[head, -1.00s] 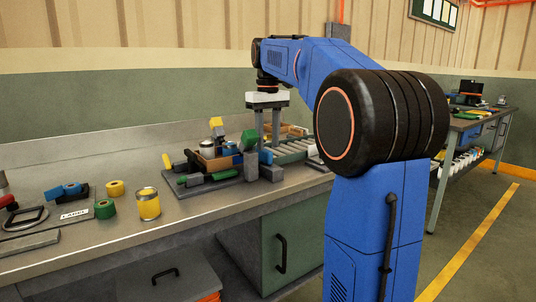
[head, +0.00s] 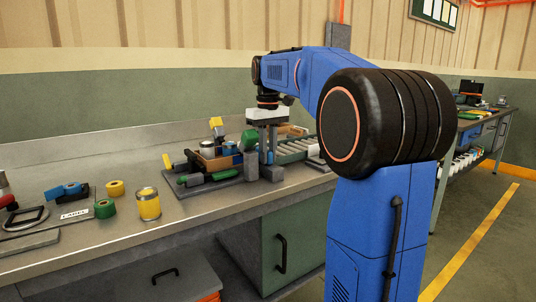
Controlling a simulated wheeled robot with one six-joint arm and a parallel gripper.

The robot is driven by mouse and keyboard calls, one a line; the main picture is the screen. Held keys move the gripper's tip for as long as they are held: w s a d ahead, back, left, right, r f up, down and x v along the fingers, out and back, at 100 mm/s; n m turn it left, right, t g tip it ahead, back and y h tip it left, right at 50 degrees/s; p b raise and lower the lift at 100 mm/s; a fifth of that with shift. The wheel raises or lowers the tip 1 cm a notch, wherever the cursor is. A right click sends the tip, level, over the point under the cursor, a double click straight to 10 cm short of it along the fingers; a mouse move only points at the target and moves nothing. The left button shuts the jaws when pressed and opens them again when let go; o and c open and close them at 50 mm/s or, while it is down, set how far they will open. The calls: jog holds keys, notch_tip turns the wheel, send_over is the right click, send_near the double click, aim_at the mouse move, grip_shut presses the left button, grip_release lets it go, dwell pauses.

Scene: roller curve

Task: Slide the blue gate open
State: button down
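My gripper (head: 267,161) points straight down at the back of the bench, at the left end of the roller track. Its two grey fingers reach down among the grey blocks there. A small blue part (head: 270,157), which looks like the blue gate, shows low between or just behind the fingers. The fingers show a narrow gap, but I cannot tell whether they touch the gate. Most of the gate is hidden by the fingers and blocks.
The roller track (head: 298,149) runs right, partly behind my arm. A yellow can (head: 148,204) stands near the front edge.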

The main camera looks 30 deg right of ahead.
aim_at(276, 168)
jog(key=shift+s+d, duration=0.1)
jog(key=shift+s, duration=2.1)
jog(key=c, duration=1.6)
grip_release()
jog(key=shift+s, duration=0.1)
jog(key=shift+c, duration=0.2)
notch_tip(276, 168, up, 17)
jog(key=shift+r, duration=0.2)
